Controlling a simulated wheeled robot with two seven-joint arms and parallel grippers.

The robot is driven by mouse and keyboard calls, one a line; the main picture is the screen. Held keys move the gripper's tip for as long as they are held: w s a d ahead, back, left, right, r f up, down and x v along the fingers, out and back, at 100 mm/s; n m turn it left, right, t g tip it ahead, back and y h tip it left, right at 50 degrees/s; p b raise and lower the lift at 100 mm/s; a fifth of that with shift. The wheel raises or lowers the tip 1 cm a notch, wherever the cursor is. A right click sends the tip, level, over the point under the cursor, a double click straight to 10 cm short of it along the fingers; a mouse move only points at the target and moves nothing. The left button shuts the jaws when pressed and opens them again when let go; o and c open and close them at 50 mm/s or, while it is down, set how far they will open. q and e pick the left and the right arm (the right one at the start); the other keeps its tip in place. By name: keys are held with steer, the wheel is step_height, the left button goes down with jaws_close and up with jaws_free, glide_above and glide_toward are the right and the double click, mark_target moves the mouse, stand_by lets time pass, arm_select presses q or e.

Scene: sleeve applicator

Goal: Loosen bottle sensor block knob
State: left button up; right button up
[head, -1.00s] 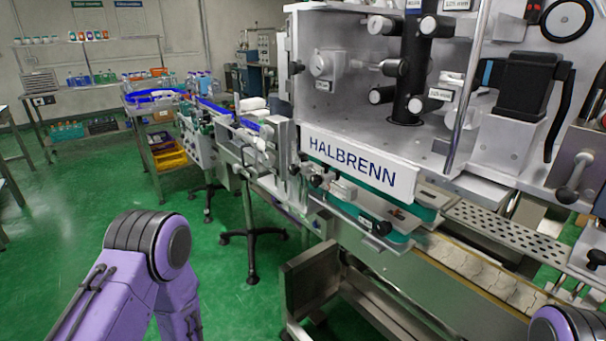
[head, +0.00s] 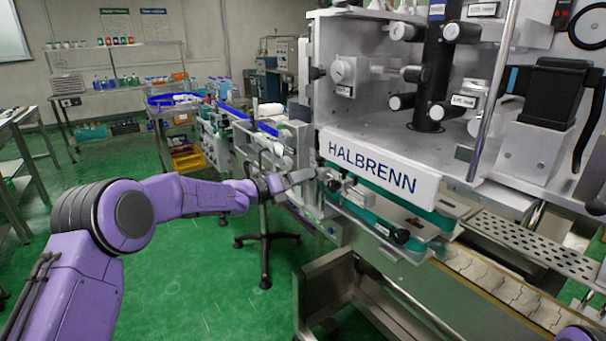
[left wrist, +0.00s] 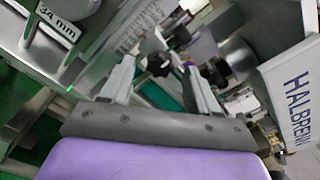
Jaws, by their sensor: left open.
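My left gripper (head: 304,176) reaches in from the left, at the conveyor side just left of the HALBRENN panel. In the left wrist view its two grey fingers (left wrist: 158,68) stand apart, open and empty. A dark lobed knob (left wrist: 158,64) shows between and beyond the fingertips; it looks like the sensor block knob, apart from the fingers. In the head view a small black knob (head: 333,186) sits just right of the gripper, below the panel's left end; I cannot tell if it is the same one.
The HALBRENN panel (head: 372,167) and machine housing stand close on the right. A "34 mm" label (left wrist: 57,24) is on a metal part at upper left of the wrist view. The conveyor (head: 505,290) runs below the machine. Green floor (head: 190,290) is open at the left.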

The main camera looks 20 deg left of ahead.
arm_select(q)
steer(key=shift+w+d, duration=0.4)
steer(key=shift+w, duration=0.1)
steer(key=c, duration=1)
steer(key=shift+c, duration=0.2)
